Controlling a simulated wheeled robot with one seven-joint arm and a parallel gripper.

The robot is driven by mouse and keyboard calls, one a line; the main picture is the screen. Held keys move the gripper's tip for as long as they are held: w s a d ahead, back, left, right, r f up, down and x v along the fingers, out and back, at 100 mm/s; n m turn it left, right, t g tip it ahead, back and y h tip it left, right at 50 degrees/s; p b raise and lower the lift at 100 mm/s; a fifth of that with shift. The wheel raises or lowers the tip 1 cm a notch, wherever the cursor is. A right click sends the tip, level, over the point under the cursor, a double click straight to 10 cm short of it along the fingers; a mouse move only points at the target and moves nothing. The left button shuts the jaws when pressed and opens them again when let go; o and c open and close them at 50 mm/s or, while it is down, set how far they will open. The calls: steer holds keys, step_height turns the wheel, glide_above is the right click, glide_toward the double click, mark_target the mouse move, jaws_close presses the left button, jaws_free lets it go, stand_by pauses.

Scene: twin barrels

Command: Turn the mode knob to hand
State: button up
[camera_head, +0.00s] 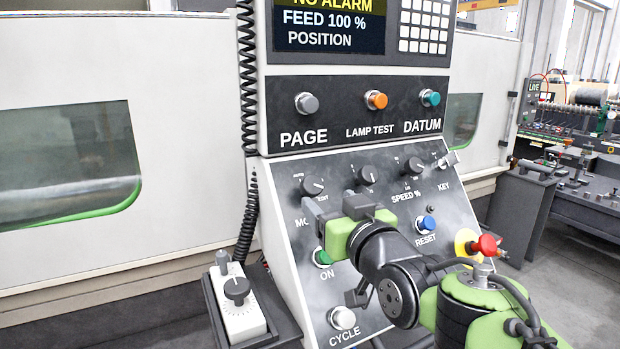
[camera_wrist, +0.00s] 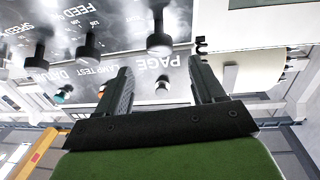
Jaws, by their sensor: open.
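The mode knob (camera_head: 312,186) is a dark round knob at the left of the sloped panel. Its small position labels are mostly too small to read, though "EDIT" shows at its lower right; I cannot tell its setting surely. Its name label is partly hidden by my gripper. My gripper (camera_head: 338,208) is open and empty, in front of the panel just below and right of the knob. In the wrist view, the mode knob (camera_wrist: 160,42) appears between and beyond the two fingertips (camera_wrist: 160,66), apart from them.
The feed knob (camera_head: 367,176) is close to my right finger; the speed knob (camera_head: 413,166) and key switch (camera_head: 446,160) lie farther right. Below are the green ON button (camera_head: 323,258), blue reset button (camera_head: 426,223) and red stop button (camera_head: 485,246). A coiled cable (camera_head: 247,215) hangs left.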

mark_target(314, 186)
steer(key=p+x, duration=0.2)
steer(key=x, duration=0.7)
steer(key=shift+r+p, duration=0.15)
steer(key=shift+p, duration=0.2)
steer(key=shift+w+a, duration=0.1)
steer(key=shift+w, duration=0.25)
steer(key=shift+s, duration=0.15)
steer(key=c, duration=1)
